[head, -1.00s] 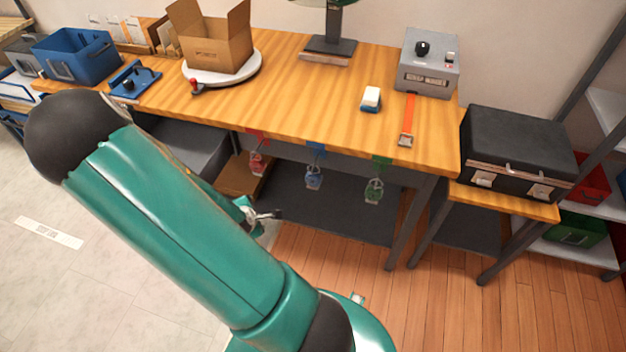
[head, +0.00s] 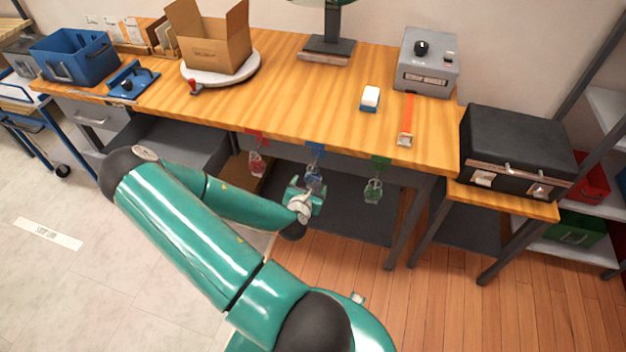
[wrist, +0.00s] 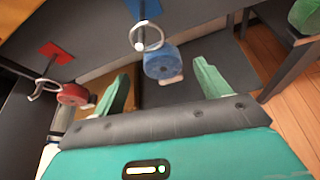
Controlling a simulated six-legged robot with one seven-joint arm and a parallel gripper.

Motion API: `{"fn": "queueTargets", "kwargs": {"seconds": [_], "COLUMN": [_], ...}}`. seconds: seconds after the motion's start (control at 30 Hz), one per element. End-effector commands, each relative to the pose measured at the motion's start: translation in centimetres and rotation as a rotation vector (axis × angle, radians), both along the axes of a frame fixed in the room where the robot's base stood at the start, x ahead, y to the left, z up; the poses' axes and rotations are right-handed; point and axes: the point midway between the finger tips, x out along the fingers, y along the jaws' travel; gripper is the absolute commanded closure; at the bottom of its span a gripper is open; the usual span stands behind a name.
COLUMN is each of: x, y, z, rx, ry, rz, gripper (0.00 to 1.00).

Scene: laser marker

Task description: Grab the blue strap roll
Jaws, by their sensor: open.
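The blue strap roll (wrist: 162,62) hangs below a blue tag (head: 316,151) under the front edge of the workbench, between a red roll and a green roll. In the head view the blue roll (head: 314,174) is partly covered by my gripper (head: 308,190). In the wrist view my gripper (wrist: 160,88) is open. Its two green fingers point toward the blue roll, which shows between and beyond their tips. A metal hook (wrist: 147,38) stands just in front of the roll. Nothing is between the fingers.
The red roll (wrist: 72,94) hangs left on its own hook, and the green roll (head: 373,190) hangs right. The workbench top (head: 300,95) is above, and its leg (head: 405,225) stands to the right. A dark lower shelf (head: 355,220) lies below the rolls.

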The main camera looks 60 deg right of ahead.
Motion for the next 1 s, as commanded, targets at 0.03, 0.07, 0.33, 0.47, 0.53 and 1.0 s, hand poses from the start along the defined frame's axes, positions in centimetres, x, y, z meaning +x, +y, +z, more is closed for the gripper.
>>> {"fn": "queueTargets", "kwargs": {"seconds": [0.03,0.07,0.33,0.47,0.53,1.0], "x": [0.1,0.2,0.5,0.8,1.0,1.3], "y": [-0.7,-1.0,-2.8,-4.3,-5.3,-6.2], "z": [-0.3,-0.4,-1.3,-2.2,-2.6,-3.0], "rx": [0.001,0.0,0.001,0.0,0.001,0.002], "ry": [-0.001,-0.002,-0.002,-0.003,-0.004,0.0], "rz": [-0.002,-0.001,-0.002,-0.003,-0.001,0.0], "gripper": [0.25,0.25,0.25,0.25,0.25,0.48]}}
